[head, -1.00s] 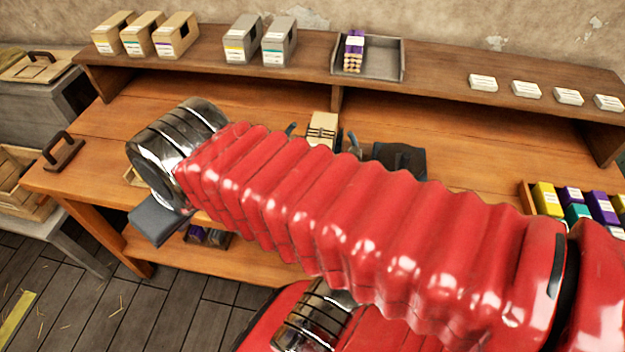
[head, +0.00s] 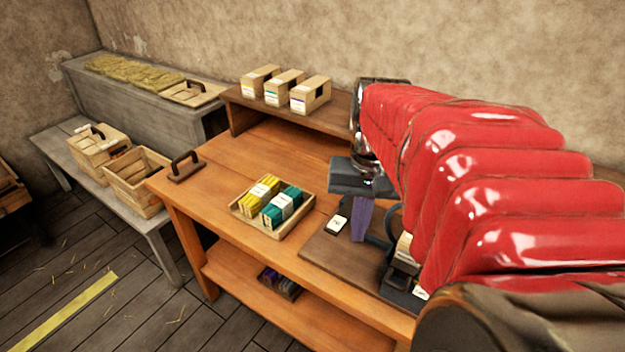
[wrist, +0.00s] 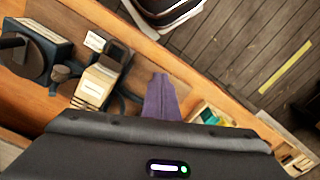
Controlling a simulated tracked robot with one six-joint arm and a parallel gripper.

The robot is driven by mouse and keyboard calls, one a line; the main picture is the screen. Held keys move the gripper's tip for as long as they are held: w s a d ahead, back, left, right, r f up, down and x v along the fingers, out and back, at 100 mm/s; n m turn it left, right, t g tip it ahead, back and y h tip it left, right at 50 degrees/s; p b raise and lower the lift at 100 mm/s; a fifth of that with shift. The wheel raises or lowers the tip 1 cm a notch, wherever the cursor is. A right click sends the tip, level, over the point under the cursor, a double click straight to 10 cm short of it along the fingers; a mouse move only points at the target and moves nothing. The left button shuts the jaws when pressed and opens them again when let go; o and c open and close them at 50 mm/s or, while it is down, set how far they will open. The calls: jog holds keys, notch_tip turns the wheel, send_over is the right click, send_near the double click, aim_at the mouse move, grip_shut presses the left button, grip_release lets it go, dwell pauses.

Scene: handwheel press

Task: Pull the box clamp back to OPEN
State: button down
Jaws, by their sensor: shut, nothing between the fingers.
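My gripper (head: 360,225) hangs over the right part of the bench, its narrow purple fingers shut and empty. They also show in the wrist view (wrist: 160,88). A pale box (wrist: 96,85) sits in dark fittings on the press board, just left of the fingers in the wrist view; in the head view the box (head: 404,246) is partly behind my arm. A dark curved part (wrist: 128,88) lies between box and fingers; I cannot tell whether they touch it. A dark looped part (wrist: 118,52) stands at the box's end. Which part is the clamp handle is unclear.
A dark round wheel-like part (wrist: 18,55) is at the wrist view's left. A tray (head: 240,208) of yellow and teal bundles and a white card (head: 339,225) lie left of my gripper. Three boxes (head: 285,88) stand on the shelf. A handled block (head: 186,168) is at the bench's left end.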

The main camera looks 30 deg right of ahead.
aim_at(395, 287)
jog(key=s+d+f+m+g+y, duration=0.1)
jog(key=s+d+m, duration=0.3)
jog(key=d, duration=0.6)
jog(key=shift+s+d+f+m+g+y, duration=0.35)
jog(key=shift+s+d+m+g+y, duration=0.05)
jog(key=shift+s+y, duration=0.5)
jog(key=shift+f, duration=0.15)
jog(key=x, duration=0.9)
jog(key=shift+a+f, duration=0.15)
jog(key=shift+f, duration=0.2)
jog(key=shift+s+a, duration=0.25)
jog(key=shift+a, duration=0.3)
jog(key=shift+s+a, duration=0.25)
jog(key=shift+a, duration=0.3)
